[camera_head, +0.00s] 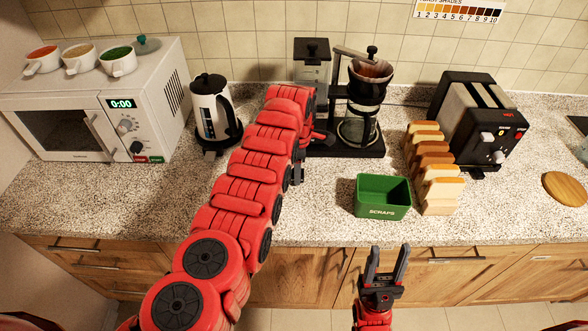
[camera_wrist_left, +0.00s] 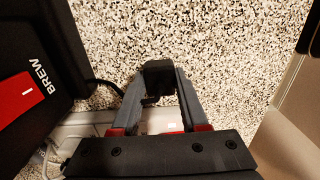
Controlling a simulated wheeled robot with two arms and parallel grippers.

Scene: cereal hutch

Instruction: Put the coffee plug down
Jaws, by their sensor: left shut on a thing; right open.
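In the left wrist view my left gripper (camera_wrist_left: 158,92) is shut on the black coffee plug (camera_wrist_left: 158,74), which sits between its fingertips above the speckled counter. I cannot tell whether the plug touches the counter. A black cord (camera_wrist_left: 107,84) shows at the left, beside the coffee maker's BREW panel (camera_wrist_left: 28,92). In the head view the coffee maker (camera_head: 335,148) stands at the back of the counter. My left arm partly covers its left side, and the plug cannot be made out there. My right gripper (camera_head: 387,262) is open and empty in front of the counter.
A green SCRAPS bin (camera_head: 382,212), bread slices in a rack (camera_head: 436,186) and a toaster (camera_head: 478,120) stand to the right. A kettle (camera_head: 212,112) and a microwave (camera_head: 95,110) with cups on top stand to the left. The counter's front left (camera_head: 120,195) is clear.

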